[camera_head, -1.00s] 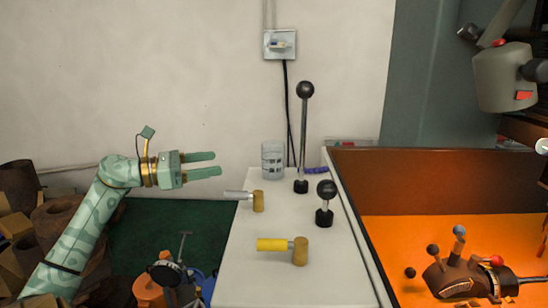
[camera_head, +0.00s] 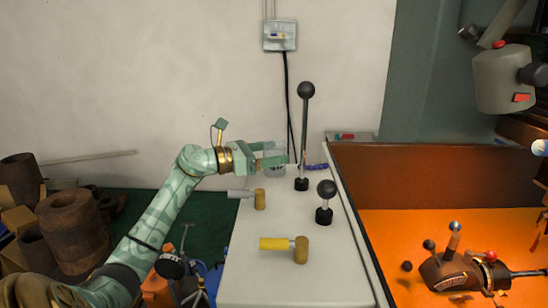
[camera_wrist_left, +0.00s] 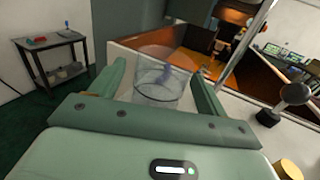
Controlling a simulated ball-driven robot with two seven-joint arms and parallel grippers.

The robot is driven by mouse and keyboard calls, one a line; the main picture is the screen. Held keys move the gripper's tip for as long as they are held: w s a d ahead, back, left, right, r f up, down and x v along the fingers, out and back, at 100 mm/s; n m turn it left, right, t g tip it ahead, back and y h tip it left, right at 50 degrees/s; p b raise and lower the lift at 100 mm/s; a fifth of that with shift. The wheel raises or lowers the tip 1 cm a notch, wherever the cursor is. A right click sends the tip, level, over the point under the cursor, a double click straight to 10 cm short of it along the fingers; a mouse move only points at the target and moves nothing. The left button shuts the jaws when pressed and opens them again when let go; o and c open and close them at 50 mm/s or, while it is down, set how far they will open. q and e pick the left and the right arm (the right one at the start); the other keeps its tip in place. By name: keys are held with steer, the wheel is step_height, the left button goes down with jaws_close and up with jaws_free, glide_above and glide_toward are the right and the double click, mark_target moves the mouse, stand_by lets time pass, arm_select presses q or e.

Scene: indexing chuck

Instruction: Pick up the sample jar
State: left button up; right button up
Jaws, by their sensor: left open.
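The sample jar (camera_head: 276,166) is a clear glass cylinder standing at the back of the white bench top. In the head view my left gripper partly hides it. My left gripper (camera_head: 274,153) is open, coming in level from the left, with its fingers reaching to the jar. In the left wrist view the jar (camera_wrist_left: 163,84) shows between the two open fingers (camera_wrist_left: 160,88). I cannot tell whether either finger touches it. My right gripper is not in view.
A tall black-knobbed lever (camera_head: 304,135) stands just right of the jar, with a short knobbed lever (camera_head: 325,202) nearer. A grey-handled mallet (camera_head: 258,199) and a yellow-handled one (camera_head: 299,249) are on the bench (camera_head: 290,285). An orange machine bed (camera_head: 390,235) is at right.

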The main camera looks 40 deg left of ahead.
arm_select(q)
steer(key=shift+w+d, duration=0.3)
steer(key=shift+w, duration=0.2)
steer(key=c, duration=1.1)
steer(key=shift+s, duration=0.1)
